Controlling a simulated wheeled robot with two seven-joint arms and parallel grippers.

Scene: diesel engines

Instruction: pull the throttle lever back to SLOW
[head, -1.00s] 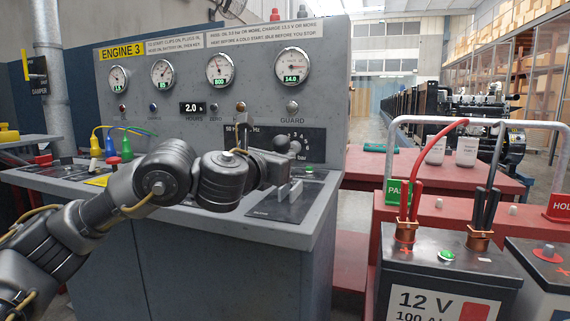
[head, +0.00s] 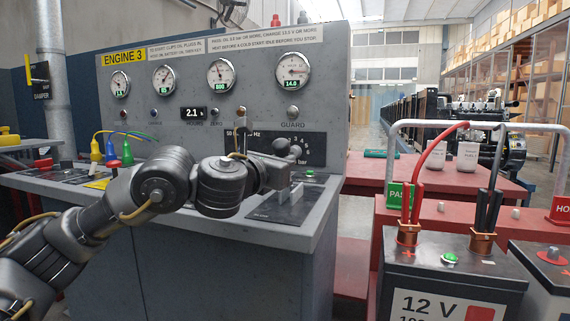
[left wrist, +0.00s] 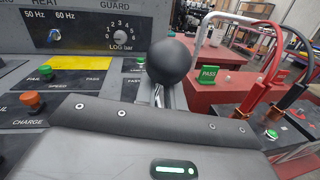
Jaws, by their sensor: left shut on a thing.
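The throttle lever shows in the left wrist view as a round black knob (left wrist: 168,61) on a thin metal stem. Its dark knob also shows in the head view (head: 281,146), above the console's right end. My left gripper (head: 277,172) is at the lever, shut on it below the knob. Its dark body fills the bottom of the left wrist view and hides the fingertips. Light upright plates (head: 284,192) stand beside the lever on a dark plate. My right gripper is not in view.
The grey engine console (head: 170,130) carries gauges, one reading 800, and a small dial (left wrist: 120,38) near the lever. Charge, fail and pass buttons (left wrist: 32,101) lie left of the lever. A 12 V battery (head: 450,275) with red and black cables stands at right.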

